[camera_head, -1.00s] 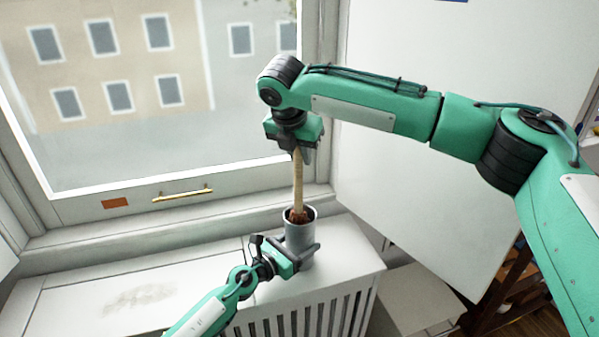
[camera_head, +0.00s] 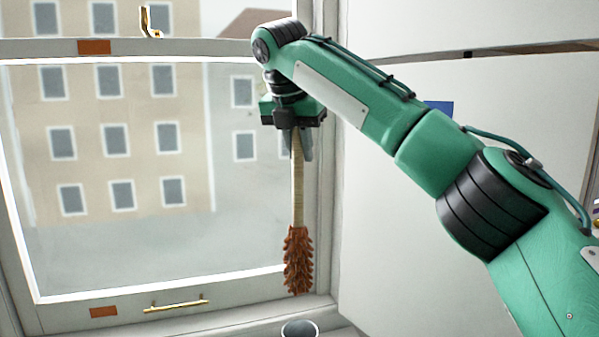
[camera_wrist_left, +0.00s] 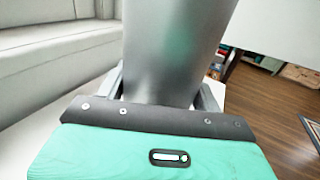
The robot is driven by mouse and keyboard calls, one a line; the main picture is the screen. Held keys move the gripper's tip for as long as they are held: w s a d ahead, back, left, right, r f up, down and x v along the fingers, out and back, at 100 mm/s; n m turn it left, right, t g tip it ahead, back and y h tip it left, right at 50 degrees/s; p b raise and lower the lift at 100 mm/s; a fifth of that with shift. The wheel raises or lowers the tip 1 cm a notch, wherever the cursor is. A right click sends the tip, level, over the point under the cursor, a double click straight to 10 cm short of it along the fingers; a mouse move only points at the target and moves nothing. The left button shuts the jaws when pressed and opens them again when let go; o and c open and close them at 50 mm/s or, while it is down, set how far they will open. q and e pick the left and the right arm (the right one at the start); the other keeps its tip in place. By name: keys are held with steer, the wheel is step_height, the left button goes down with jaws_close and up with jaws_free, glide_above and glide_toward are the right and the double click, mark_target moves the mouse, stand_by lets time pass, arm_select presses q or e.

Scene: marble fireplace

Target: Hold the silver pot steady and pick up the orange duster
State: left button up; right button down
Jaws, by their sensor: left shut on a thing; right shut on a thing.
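The orange duster (camera_head: 298,262) hangs head down from its wooden handle in the head view. My right gripper (camera_head: 296,150) is shut on the upper part of the handle. The duster's head is clear of the silver pot (camera_head: 300,329), whose rim shows at the bottom edge of the head view. In the left wrist view the pot (camera_wrist_left: 175,50) stands between the fingers of my left gripper (camera_wrist_left: 168,92), which is shut on it. My left gripper is out of the head view. The pot's base is hidden in both views.
A window with a white frame and a brass handle (camera_head: 176,306) stands behind the duster. A white panel (camera_head: 400,230) is to the right, behind my right arm. The left wrist view shows a wooden floor (camera_wrist_left: 275,110) and shelves at the right.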

steer(key=shift+r, duration=0.4)
arm_select(q)
steer(key=o, duration=1.1)
steer(key=shift+a, duration=0.1)
